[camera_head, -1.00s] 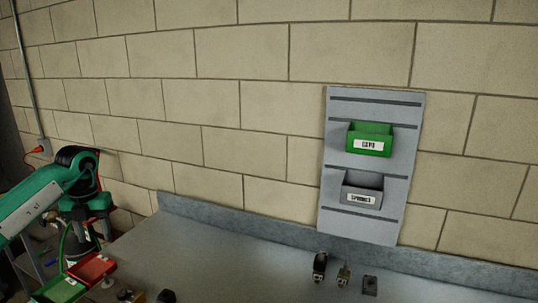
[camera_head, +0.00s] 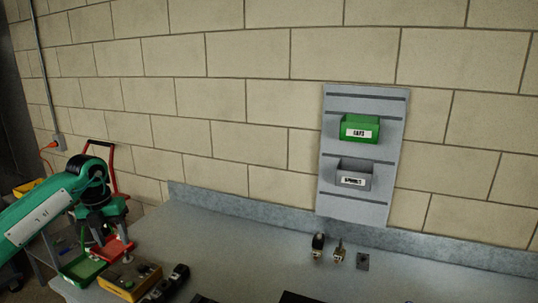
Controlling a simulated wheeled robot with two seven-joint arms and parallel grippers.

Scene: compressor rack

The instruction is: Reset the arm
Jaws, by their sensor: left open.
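My left arm comes in from the left, green and black, bent down at the wrist. Its gripper (camera_head: 102,238) points down at the left end of the workbench, open, over or close to a red tray (camera_head: 117,251) and a green tray (camera_head: 80,269). The fingertips are small and dark, and I cannot tell whether they touch anything. My right gripper is out of view.
A grey bench (camera_head: 225,245) runs along the block wall. A yellow box (camera_head: 130,281) and dark parts (camera_head: 168,284) lie right of the trays. Small fittings (camera_head: 327,250) stand below a wall panel (camera_head: 364,205) holding a green bin (camera_head: 360,130) and grey bin (camera_head: 353,177).

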